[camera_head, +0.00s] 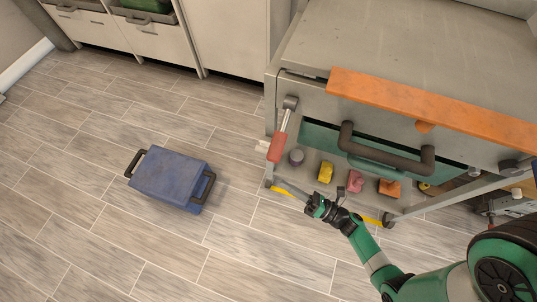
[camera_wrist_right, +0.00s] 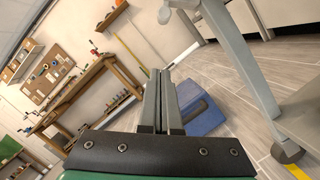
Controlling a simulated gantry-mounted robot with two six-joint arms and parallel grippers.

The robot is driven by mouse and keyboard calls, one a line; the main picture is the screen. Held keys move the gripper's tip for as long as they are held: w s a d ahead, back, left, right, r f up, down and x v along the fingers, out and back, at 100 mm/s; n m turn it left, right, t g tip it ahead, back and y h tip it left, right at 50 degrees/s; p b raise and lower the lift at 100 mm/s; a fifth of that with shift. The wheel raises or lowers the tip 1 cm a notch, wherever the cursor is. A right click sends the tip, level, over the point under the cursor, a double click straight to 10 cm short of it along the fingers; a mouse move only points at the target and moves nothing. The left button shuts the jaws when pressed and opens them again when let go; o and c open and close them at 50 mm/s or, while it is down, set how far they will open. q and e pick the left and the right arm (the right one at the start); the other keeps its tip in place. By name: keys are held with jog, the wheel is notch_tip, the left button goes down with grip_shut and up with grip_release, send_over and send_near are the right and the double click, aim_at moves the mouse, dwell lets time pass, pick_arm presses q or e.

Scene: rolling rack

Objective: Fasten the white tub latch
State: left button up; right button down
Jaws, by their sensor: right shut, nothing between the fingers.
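My right gripper (camera_head: 279,184) is shut and empty. It is low at the front left of the rolling rack, its fingers pointing left toward a blue tub. Its closed fingers also show in the right wrist view (camera_wrist_right: 162,74), with the blue tub (camera_wrist_right: 203,107) beyond them. In the head view the blue tub (camera_head: 169,177) lies on the floor, apart from the gripper, with a dark handle or latch at each end. No separate white tub latch is clear; pale bins (camera_head: 150,36) with grey handles stand at the upper left. My left gripper is out of view.
The grey rolling rack (camera_head: 405,50) has an orange edge strip and a dark handle. A red-handled hammer (camera_head: 278,146) hangs at its left. Its lower shelf holds a yellow item (camera_head: 325,172) and a pink item (camera_head: 355,181). The tiled floor around the blue tub is clear.

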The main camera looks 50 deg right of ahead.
jog(key=w+d+r+b, duration=0.1)
jog(key=w+r, duration=0.3)
jog(key=w, duration=0.5)
jog(key=shift+d+r+b, duration=0.15)
jog(key=shift+d+b, duration=0.2)
jog(key=shift+b, duration=0.05)
